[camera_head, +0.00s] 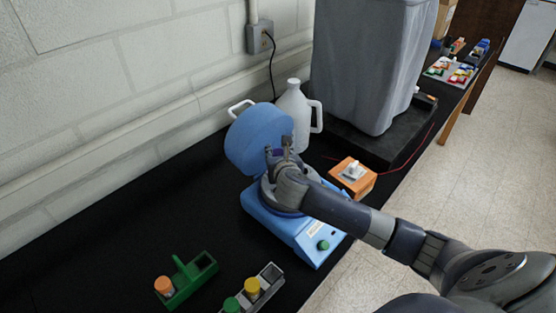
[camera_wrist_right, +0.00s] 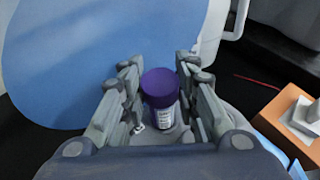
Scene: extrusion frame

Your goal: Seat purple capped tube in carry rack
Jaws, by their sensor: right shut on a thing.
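The purple capped tube (camera_wrist_right: 161,95) stands between the fingers of my right gripper (camera_wrist_right: 160,100) in the right wrist view, cap toward the camera, with a white label below. The gripper is shut on it. In the head view my right gripper (camera_head: 280,160) is over the blue centrifuge (camera_head: 310,240), in front of its raised round lid (camera_head: 258,138); the tube is hidden there. I cannot tell whether the tube is clear of the rotor. A green carry rack with a handle (camera_head: 190,278) stands at the lower left, holding an orange-capped tube (camera_head: 163,286). My left gripper is not in view.
A grey rack (camera_head: 268,277) with yellow- and green-capped tubes stands right of the green one. A white jug (camera_head: 293,112) is behind the centrifuge, an orange box (camera_head: 352,178) to its right. A grey bin (camera_head: 365,60) stands farther back. The black bench is clear at left.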

